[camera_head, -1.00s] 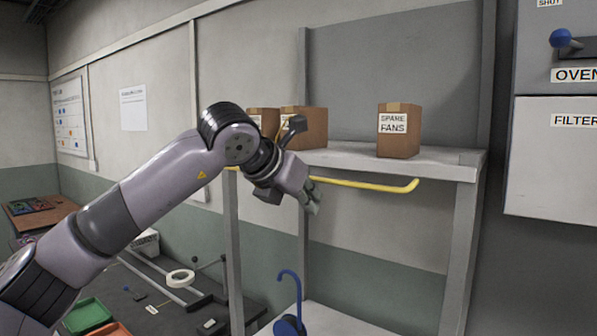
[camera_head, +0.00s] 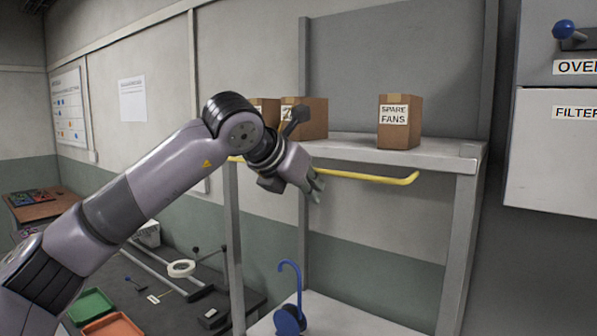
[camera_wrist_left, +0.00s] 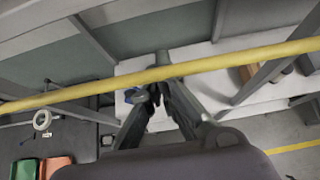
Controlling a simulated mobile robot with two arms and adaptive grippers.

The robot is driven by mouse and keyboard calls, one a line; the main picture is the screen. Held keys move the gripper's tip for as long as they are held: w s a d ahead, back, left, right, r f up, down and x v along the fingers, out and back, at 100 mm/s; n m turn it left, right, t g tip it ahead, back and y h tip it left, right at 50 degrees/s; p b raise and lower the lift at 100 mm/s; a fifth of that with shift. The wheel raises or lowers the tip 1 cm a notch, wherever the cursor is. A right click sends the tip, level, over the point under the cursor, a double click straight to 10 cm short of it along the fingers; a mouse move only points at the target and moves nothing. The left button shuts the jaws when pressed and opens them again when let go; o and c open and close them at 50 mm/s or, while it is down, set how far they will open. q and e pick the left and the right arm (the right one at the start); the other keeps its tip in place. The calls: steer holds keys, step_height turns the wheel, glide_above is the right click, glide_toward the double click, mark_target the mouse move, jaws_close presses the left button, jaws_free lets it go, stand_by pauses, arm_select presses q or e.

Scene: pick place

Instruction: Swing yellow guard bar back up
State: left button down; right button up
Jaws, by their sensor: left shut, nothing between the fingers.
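The yellow guard bar (camera_head: 365,177) runs roughly level along the front of the grey shelf (camera_head: 440,158), just below its top board, with its bent end at the right. My left gripper (camera_head: 317,192) is at the bar's middle, shut and empty, its fingers pointing down and to the right. In the left wrist view the bar (camera_wrist_left: 230,60) crosses the whole picture, and the left gripper's fingertips (camera_wrist_left: 160,78) meet close beside it. I cannot tell whether they touch it. My right gripper is not in view.
A box marked SPARE FANS (camera_head: 400,122) and other cardboard boxes (camera_head: 312,118) stand on the shelf. A blue hook (camera_head: 290,290) stands on the lower shelf. A dark workbench (camera_head: 150,285) with green and orange trays is at the left. Grey cabinets (camera_head: 555,150) are at the right.

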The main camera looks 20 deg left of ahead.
arm_select(q)
steer(key=shift+r, duration=0.2)
stand_by(0.5)
step_height(320, 180, up, 5)
steer(key=p, duration=0.3)
steer(key=shift+f, duration=0.1)
stand_by(0.6)
stand_by(0.4)
steer(key=shift+w+d+r+p, duration=0.1)
steer(key=shift+w+r+p, duration=0.15)
steer(key=shift+r+p, duration=0.45)
steer(key=shift+w+d+r+p, duration=0.1)
steer(key=shift+w+r+p, duration=0.1)
steer(key=shift+r+p, duration=0.4)
steer(key=shift+s+r, duration=0.1)
steer(key=shift+r, duration=0.15)
